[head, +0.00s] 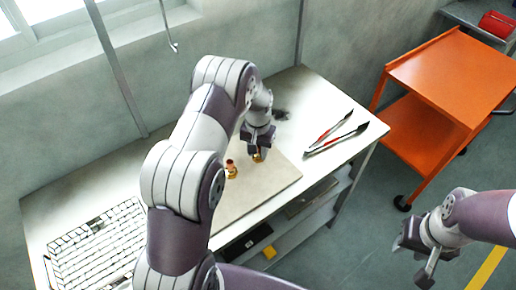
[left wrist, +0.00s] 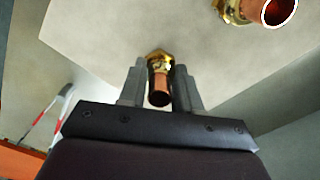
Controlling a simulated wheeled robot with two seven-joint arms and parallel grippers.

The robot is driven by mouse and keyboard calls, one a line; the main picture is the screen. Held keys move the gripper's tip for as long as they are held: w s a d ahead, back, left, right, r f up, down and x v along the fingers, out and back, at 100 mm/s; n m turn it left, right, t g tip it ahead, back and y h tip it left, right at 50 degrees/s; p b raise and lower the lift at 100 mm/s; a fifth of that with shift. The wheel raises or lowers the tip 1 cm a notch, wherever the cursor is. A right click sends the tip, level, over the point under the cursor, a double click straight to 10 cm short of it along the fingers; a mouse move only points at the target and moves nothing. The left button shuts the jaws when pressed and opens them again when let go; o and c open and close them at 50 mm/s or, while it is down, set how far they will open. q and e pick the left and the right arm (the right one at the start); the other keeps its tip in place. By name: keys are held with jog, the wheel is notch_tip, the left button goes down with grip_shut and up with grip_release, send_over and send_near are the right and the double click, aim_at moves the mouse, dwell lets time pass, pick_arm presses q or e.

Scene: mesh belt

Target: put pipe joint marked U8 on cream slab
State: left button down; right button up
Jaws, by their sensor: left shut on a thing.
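My left gripper (head: 258,156) is shut on a brass and copper pipe joint (left wrist: 159,78), over the cream slab (head: 268,188). In the left wrist view the joint sits between the two fingers of the left gripper (left wrist: 159,82), copper end toward the camera. I cannot tell whether it touches the slab. A second pipe joint (head: 231,170) stands on the slab to the left; it also shows at the top right of the left wrist view (left wrist: 256,12). No U8 mark is readable on either. My right gripper (head: 414,258) is open and empty, away from the table.
A wire mesh belt (head: 100,248) lies on the left of the white table (head: 318,92).

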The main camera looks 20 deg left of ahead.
pick_arm(q)
jog(key=c, duration=1.2)
grip_release()
jog(key=shift+f, duration=0.15)
jog(key=o, duration=0.4)
jog(key=shift+s, duration=0.1)
